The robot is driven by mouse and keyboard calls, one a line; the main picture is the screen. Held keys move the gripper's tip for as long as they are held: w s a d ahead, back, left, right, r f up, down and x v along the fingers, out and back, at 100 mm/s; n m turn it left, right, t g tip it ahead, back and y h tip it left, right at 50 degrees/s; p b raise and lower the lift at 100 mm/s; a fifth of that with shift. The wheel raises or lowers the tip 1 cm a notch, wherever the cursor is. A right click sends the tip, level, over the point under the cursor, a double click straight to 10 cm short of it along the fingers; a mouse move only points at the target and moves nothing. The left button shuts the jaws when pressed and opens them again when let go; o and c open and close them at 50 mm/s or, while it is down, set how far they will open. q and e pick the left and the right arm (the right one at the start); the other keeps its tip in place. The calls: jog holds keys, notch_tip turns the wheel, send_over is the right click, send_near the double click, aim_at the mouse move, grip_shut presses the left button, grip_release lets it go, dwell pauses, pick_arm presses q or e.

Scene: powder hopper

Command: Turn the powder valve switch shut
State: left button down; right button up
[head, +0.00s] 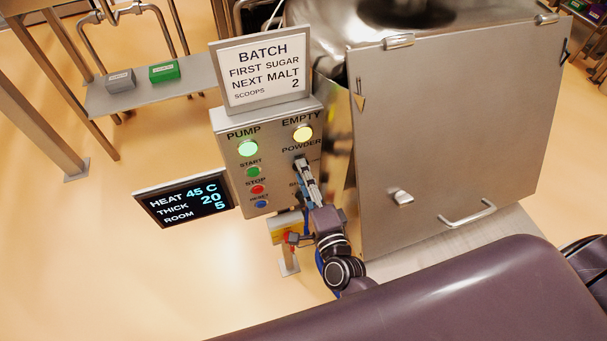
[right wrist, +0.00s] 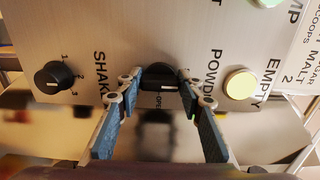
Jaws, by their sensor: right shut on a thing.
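The powder valve switch (right wrist: 158,76) is a black knob on the steel control panel (head: 236,163), between the words POWDER and SHAKE in the right wrist view. My right gripper (right wrist: 160,84) reaches the panel with one finger on each side of this knob and is shut on it. In the head view the right gripper (head: 302,167) sits just below the POWDER label and hides most of the switch. A position label beside the knob is partly covered, so the setting is hard to read. My left gripper is not in view.
The yellow EMPTY lamp (head: 303,133) and green PUMP lamp (head: 248,148) are lit. The SHAKE knob (right wrist: 55,78) is nearby. A BATCH sign (head: 263,68) stands above the panel, and a readout (head: 186,201) hangs left. The steel hopper (head: 450,130) stands right.

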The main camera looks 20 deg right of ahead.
jog(key=o, duration=1.2)
jog(key=shift+c, duration=0.2)
jog(key=s, duration=1.2)
jog(key=shift+d, duration=0.15)
jog(key=s+f+n+g+y+b, duration=0.1)
jog(key=s+f+n+g, duration=0.25)
jog(key=f, duration=0.75)
jog(key=s+f+n+g, duration=0.25)
jog(key=f+n, duration=0.25)
jog(key=f, duration=0.6)
jog(key=s+f+n+g+y+b, duration=0.1)
jog(key=s+f+n+g, duration=0.2)
jog(key=f, duration=0.7)
jog(key=s+d+f+n+g+h, duration=0.1)
jog(key=s+d+f+n+g, duration=0.1)
jog(key=s+f, duration=0.3)
jog(key=s+d+f+n+g+b, duration=0.1)
jog(key=s+d+f+n+g, duration=0.2)
jog(key=s+f, duration=0.3)
jog(key=s+d+f+n+g+h, duration=0.1)
jog(key=s+d+f+n+g, duration=0.2)
jog(key=s+f, duration=0.3)
jog(key=s, duration=0.5)
jog(key=shift+d+f+n+h, duration=0.15)
jog(key=shift+d+n+h, duration=0.15)
jog(key=shift+n, duration=0.05)
